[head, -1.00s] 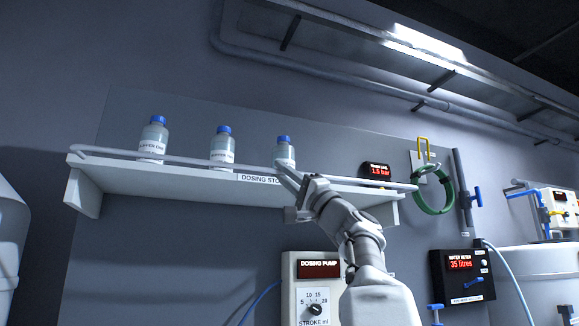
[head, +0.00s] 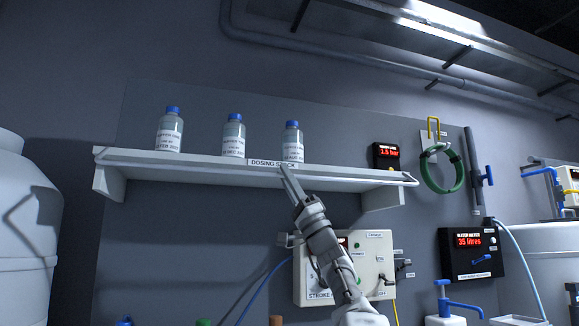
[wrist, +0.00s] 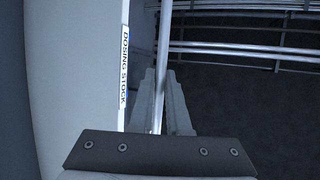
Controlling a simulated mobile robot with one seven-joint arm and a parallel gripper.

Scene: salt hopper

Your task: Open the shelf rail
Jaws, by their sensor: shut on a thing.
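The shelf rail (head: 412,181) is a thin pale bar along the front of the white shelf (head: 205,170), level with about the shelf's front edge. It does not cross the bottles' bodies. In the wrist view the rail (wrist: 164,50) runs lengthwise between my fingers, apart from the shelf's labelled front edge (wrist: 124,60). My gripper (head: 287,170) is shut on the rail just below the "DOSING STOCK" label (head: 272,163). The fingers hide the gripped part of the rail.
Three blue-capped bottles (head: 169,133), (head: 233,139), (head: 292,144) stand upright on the shelf. A small red display (head: 386,155) sits at its right end. A green hose coil (head: 441,171) hangs further right. The dosing pump box (head: 372,270) is below, behind my arm.

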